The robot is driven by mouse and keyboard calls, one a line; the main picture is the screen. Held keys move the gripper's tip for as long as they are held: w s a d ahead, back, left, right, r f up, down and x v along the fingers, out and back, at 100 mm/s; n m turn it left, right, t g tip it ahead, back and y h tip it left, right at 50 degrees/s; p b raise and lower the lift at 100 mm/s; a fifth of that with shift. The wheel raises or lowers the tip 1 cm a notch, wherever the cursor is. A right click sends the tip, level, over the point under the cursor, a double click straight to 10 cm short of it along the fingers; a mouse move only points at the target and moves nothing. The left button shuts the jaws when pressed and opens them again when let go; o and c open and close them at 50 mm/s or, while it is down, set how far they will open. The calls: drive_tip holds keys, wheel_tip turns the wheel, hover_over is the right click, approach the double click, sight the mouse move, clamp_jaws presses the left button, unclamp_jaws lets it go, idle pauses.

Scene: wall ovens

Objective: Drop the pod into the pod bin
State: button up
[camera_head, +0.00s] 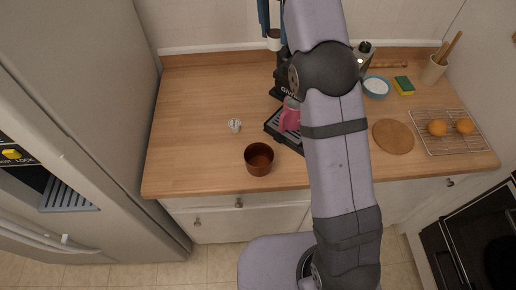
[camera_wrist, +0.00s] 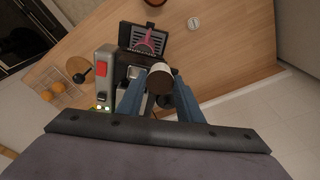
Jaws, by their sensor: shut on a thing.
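My gripper (camera_head: 274,30) has blue fingers and is at the coffee machine, at the back of the counter. It is shut on a dark brown pod with a pale rim (camera_wrist: 160,79), seen between the fingers in the wrist view; the pod also shows in the head view (camera_head: 274,42). The reddish-brown round pot (camera_head: 259,159), which looks like the pod bin, stands near the counter's front edge, apart from my gripper. Its rim shows at the top of the wrist view (camera_wrist: 155,2). The inside of the pot looks empty.
The black coffee machine (camera_head: 281,88) is partly hidden by my arm; a pink mug (camera_head: 290,117) stands on its drip tray (camera_head: 285,138). A small white cup-like item (camera_head: 234,125) lies left of it. A rack with oranges (camera_head: 451,145) is at right.

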drive_tip(key=s+a+f, duration=0.3)
drive_tip(key=s, duration=0.2)
drive_tip(key=n+b, duration=0.1)
hover_over(264, 148)
drive_tip(key=a, duration=0.1)
wheel_tip(264, 148, down, 7)
drive_tip(key=s+d+f+m, duration=0.1)
drive_tip(key=s+f, duration=0.3)
drive_tip(key=f, duration=0.3)
drive_tip(key=s+d+f, duration=0.1)
drive_tip(key=s+f, duration=0.3)
drive_tip(key=f, duration=0.2)
drive_tip(key=shift+w+a+f+m, duration=0.25)
drive_tip(key=shift+w+f+m, duration=0.1)
drive_tip(key=shift+w, duration=0.35)
drive_tip(key=shift+w+a+f+m, duration=0.2)
drive_tip(key=shift+w+f+m, duration=0.15)
drive_tip(key=shift+w, duration=0.3)
drive_tip(key=shift+w+a+f+m, duration=0.25)
drive_tip(key=shift+w+m, duration=0.15)
drive_tip(key=shift+w, duration=0.3)
drive_tip(key=shift+f, duration=0.15)
wheel_tip(264, 148, down, 6)
drive_tip(key=b, duration=0.4)
drive_tip(key=shift+b, duration=0.4)
